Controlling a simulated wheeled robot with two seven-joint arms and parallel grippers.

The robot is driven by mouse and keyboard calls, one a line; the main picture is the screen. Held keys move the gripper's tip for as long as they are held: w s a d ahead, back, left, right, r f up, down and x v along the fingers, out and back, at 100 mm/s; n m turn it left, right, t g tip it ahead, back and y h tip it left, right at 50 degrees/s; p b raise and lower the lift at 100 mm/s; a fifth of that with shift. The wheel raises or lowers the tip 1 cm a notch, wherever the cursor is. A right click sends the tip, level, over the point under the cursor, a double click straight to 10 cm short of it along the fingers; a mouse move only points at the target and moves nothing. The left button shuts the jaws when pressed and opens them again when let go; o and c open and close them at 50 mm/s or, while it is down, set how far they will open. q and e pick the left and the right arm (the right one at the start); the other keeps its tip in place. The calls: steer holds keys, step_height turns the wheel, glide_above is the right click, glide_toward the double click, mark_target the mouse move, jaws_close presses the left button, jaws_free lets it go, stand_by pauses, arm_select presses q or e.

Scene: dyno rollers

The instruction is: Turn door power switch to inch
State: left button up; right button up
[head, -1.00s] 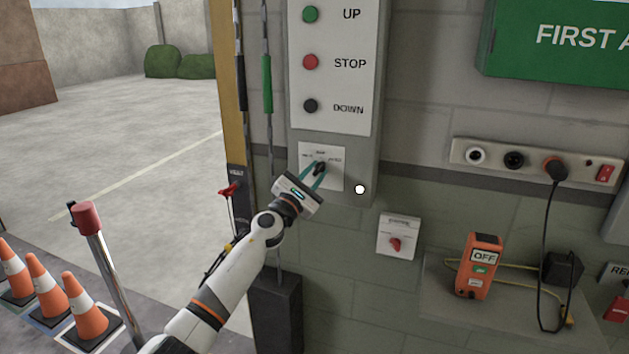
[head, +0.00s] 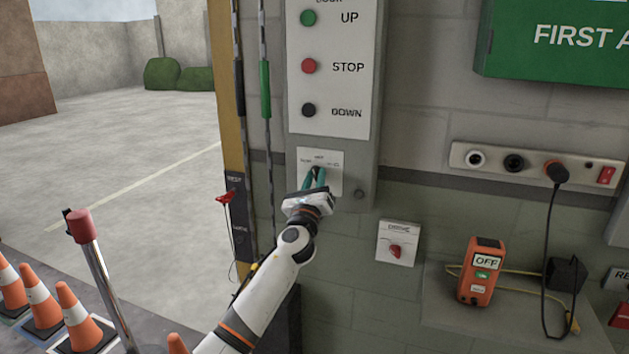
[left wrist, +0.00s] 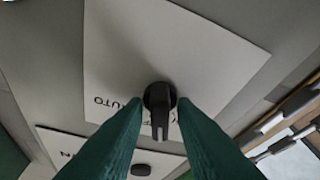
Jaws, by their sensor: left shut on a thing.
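The door switch's white plate (head: 333,181) is on the grey control box (head: 361,165), below the UP, STOP and DOWN buttons. Its small labels are too blurred to read in the head view. The left wrist view shows the plate (left wrist: 180,45) with an upside-down AUTO label and the black switch knob (left wrist: 160,97). My left gripper (head: 316,176) has its green fingers shut on the knob, one on each side. In the head view the fingers point up and mostly hide the knob. My right gripper is in neither view.
A second plate with a red knob (head: 395,251) is at lower right. Further right are an orange OFF box (head: 481,271) on a ledge and a socket strip (head: 535,163). A red-capped post (head: 79,226) and several cones (head: 78,318) stand at left.

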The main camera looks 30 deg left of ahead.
arm_select(q)
steer(key=n+g, duration=0.1)
steer(key=n, duration=0.1)
steer(key=n+y, duration=0.1)
steer(key=n, duration=0.1)
steer(key=shift+d+n+g+y, duration=0.1)
steer(key=shift+n+g+y, duration=0.2)
steer(key=shift+n+g, duration=0.1)
steer(key=shift+n+g+y+p, duration=0.4)
steer(key=shift+n+g+p, duration=0.1)
steer(key=shift+n, duration=1.2)
steer(key=o, duration=0.7)
steer(key=shift+b+v, duration=1.2)
steer(key=shift+v, duration=4.8)
steer(key=shift+w, duration=0.1)
